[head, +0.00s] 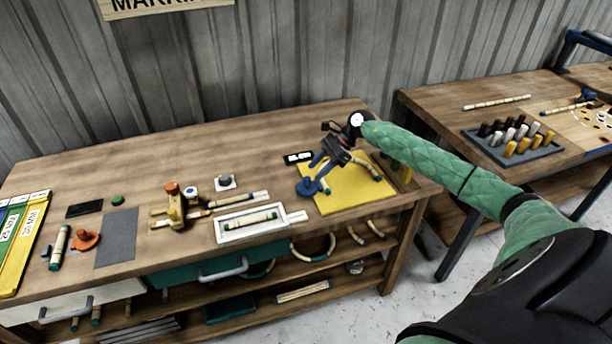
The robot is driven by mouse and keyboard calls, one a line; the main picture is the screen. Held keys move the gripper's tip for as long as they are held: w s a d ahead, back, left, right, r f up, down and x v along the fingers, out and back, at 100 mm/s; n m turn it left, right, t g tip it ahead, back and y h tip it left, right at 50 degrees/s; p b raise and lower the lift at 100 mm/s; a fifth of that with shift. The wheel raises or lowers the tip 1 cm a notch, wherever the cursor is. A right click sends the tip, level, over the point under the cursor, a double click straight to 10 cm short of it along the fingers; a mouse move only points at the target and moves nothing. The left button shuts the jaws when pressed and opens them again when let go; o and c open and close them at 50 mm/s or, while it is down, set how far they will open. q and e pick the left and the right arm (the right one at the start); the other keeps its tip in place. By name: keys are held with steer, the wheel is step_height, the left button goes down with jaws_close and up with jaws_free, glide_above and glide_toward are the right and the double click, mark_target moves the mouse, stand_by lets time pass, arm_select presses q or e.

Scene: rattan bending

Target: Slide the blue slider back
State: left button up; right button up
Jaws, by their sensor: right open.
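A blue piece (308,187) with a round base stands at the left edge of a yellow mat (352,197) on the table. It looks like the blue slider, but it is small, and its rail or track cannot be made out. My right gripper (337,163) is above the mat, just up and right of the blue piece. It is open, and its dark fingers overlap the top of the blue piece in the picture, so I cannot tell whether they touch. A light rod on the mat is partly hidden by the gripper. My left gripper is not in view.
A white tray (222,238) with a rattan piece and a wooden jig (175,207) stand to the left. A second table (440,110) stands at right. The back middle of the table is clear.

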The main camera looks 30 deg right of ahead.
mark_target(308, 178)
steer(key=p+x, duration=0.1)
steer(key=x, duration=0.3)
steer(key=shift+w+p, duration=0.15)
steer(key=shift+p, duration=0.25)
steer(key=shift+a+f, duration=0.35)
steer(key=shift+w+a+f+p, duration=0.1)
steer(key=shift+a+f+p, duration=0.05)
steer(key=shift+f+p, duration=0.15)
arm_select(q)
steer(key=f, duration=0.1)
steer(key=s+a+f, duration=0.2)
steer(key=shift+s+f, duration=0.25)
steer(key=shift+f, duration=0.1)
arm_select(e)
steer(key=shift+c, duration=0.2)
jaws_close()
